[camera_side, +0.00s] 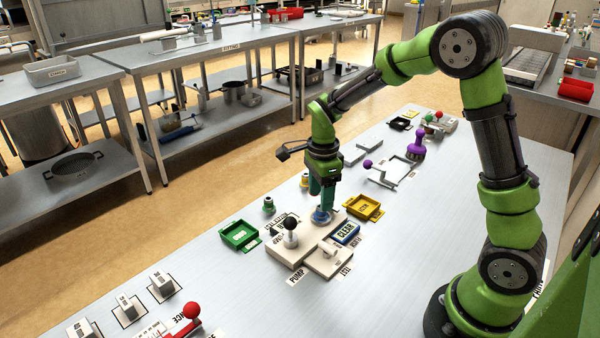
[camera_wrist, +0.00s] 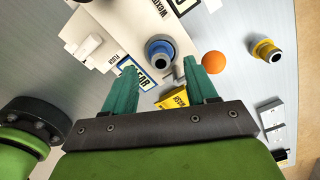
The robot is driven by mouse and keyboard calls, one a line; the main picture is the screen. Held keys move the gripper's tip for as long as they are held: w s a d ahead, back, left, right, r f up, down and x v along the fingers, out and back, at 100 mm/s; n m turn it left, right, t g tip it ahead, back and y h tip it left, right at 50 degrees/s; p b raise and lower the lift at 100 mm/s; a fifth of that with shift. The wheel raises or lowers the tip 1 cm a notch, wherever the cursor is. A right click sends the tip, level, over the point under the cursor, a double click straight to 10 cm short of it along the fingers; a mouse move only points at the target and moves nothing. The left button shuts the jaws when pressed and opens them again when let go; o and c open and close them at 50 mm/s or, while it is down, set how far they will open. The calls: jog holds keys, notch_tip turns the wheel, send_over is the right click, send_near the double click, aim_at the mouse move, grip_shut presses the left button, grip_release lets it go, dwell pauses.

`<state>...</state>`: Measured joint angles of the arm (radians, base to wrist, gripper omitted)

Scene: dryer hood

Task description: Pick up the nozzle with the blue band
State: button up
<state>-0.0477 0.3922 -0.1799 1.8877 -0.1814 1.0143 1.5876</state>
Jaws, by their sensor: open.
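The nozzle with the blue band (camera_wrist: 160,50) shows in the wrist view as a round blue and grey piece with a dark opening. It stands on a pale plate, just beyond my fingertips and roughly centred between them. In the side view the blue-banded nozzle (camera_side: 321,216) is low under my gripper (camera_side: 323,207), which points down. In the wrist view my gripper (camera_wrist: 161,70) has its teal fingers spread apart with nothing between them. The side view does not show clearly how much height separates fingertips and nozzle.
Another small nozzle (camera_side: 268,205) is left.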

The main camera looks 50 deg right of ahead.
aim_at(321, 213)
jog(key=shift+d+f, duration=0.1)
jog(key=shift+f, duration=2.3)
grip_shut()
